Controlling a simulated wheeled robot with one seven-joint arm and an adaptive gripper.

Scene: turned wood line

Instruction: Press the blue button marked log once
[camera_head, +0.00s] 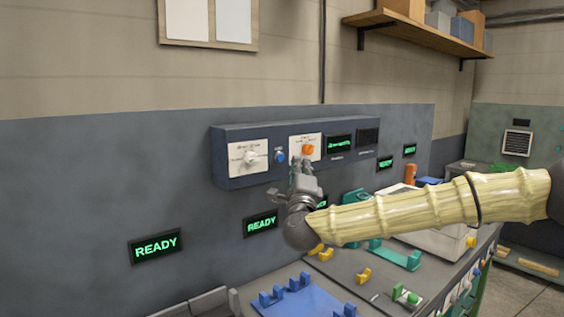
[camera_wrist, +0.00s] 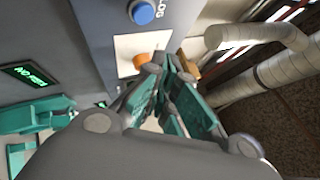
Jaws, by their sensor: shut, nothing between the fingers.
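The blue button (camera_head: 280,157) sits on the blue-grey wall panel, between two white plates. It also shows at the top of the wrist view as a blue round cap (camera_wrist: 141,12), with "LOG" lettered beside it. My gripper (camera_head: 300,168) is shut and empty, just below the orange knob (camera_head: 308,150) and to the right of the blue button. In the wrist view my fingers (camera_wrist: 168,66) are together beside the orange knob (camera_wrist: 141,60), apart from the blue button. I cannot tell whether the fingertips touch the knob's plate.
A white plate with a pale knob (camera_head: 250,157) is left of the button. A green-lit display (camera_head: 339,145) is to the right. READY signs (camera_head: 155,246) hang on the wall below. A bench with blue trays (camera_head: 300,300) and several coloured fixtures stands beneath the panel.

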